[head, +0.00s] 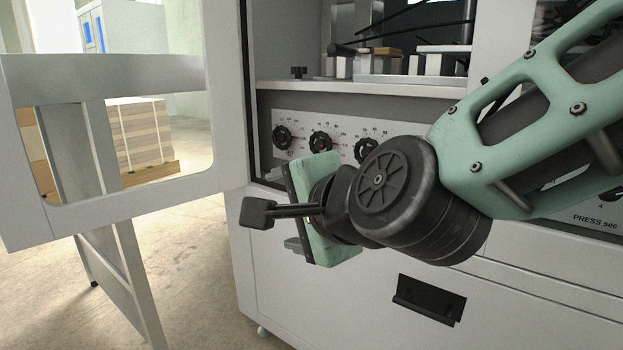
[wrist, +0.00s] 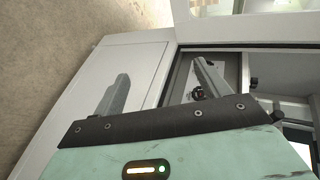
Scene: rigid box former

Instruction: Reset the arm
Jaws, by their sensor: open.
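My gripper (wrist: 161,70) is open and empty in the wrist view, its two grey fingers spread well apart with nothing between them. In the head view my gripper (head: 305,215) is in front of the machine's control panel (head: 330,128), with its fingers mostly hidden behind its green body. My arm reaches in from the right side of the head view and is bent at the wrist. I cannot tell the exact gap between the gripper and the panel.
The box-forming machine's white lower front (head: 350,290) has a black handle (head: 428,299). Its windowed door (head: 110,75) stands open to the left, close to my gripper. Several dials line the panel. A pallet stack (head: 140,135) stands farther back. Bare floor (head: 190,270) shows at lower left.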

